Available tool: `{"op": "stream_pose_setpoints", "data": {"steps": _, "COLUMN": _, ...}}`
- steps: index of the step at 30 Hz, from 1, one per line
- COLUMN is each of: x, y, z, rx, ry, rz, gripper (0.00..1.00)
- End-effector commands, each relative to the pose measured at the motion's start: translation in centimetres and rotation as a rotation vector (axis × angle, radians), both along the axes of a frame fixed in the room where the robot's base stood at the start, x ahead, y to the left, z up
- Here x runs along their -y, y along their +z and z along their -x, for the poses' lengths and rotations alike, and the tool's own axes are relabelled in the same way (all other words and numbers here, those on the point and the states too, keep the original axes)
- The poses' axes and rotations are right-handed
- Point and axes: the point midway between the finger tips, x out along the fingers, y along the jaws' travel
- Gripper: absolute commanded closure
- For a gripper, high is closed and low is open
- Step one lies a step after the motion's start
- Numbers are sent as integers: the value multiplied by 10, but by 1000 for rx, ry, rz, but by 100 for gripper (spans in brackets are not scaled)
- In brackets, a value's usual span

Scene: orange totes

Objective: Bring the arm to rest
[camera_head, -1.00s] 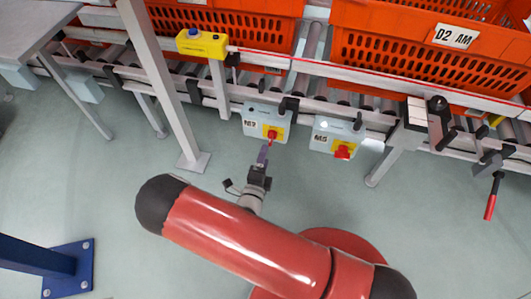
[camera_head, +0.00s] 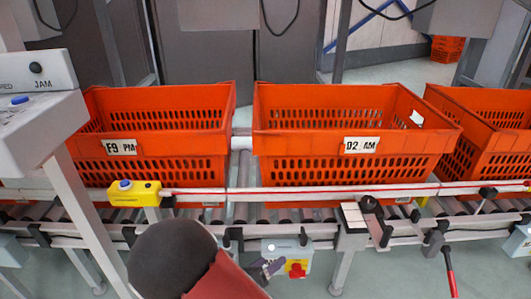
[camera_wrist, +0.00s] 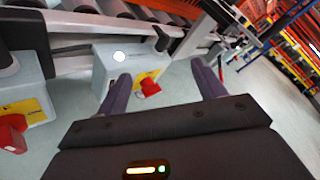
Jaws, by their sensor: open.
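My arm shows at the bottom left of the head view as a dark rounded joint (camera_head: 172,258) and a red link (camera_head: 225,281). My gripper (camera_head: 268,267) is small there, partly behind the red link. In the wrist view my gripper (camera_wrist: 163,80) has its two purple-grey fingers spread apart, with nothing between them. A grey switch box (camera_wrist: 122,66) with a red knob on a yellow plate lies beyond the fingers. I cannot tell the exact gap to it.
Another red switch (camera_wrist: 12,133) is close at left in the wrist view. A red-handled lever (camera_head: 449,275) hangs at right.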

Motion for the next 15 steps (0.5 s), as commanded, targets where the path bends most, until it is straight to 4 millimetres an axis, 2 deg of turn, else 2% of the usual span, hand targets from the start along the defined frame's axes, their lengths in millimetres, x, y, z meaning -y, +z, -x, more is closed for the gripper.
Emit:
{"op": "stream_pose_setpoints", "data": {"steps": 1, "x": 22, "y": 17, "z": 1, "rx": 39, "ry": -119, "rz": -117, "gripper": 31}}
{"op": "stream_pose_setpoints", "data": {"steps": 6, "x": 80, "y": 58, "z": 23, "rx": 203, "ry": -517, "rz": -493, "gripper": 31}}
{"op": "stream_pose_setpoints", "data": {"steps": 10, "x": 114, "y": 86, "z": 47, "rx": 357, "ry": -815, "rz": -764, "gripper": 31}}
{"op": "stream_pose_setpoints", "data": {"steps": 15, "x": 142, "y": 119, "z": 81, "rx": 587, "ry": -1187, "rz": -1103, "gripper": 31}}
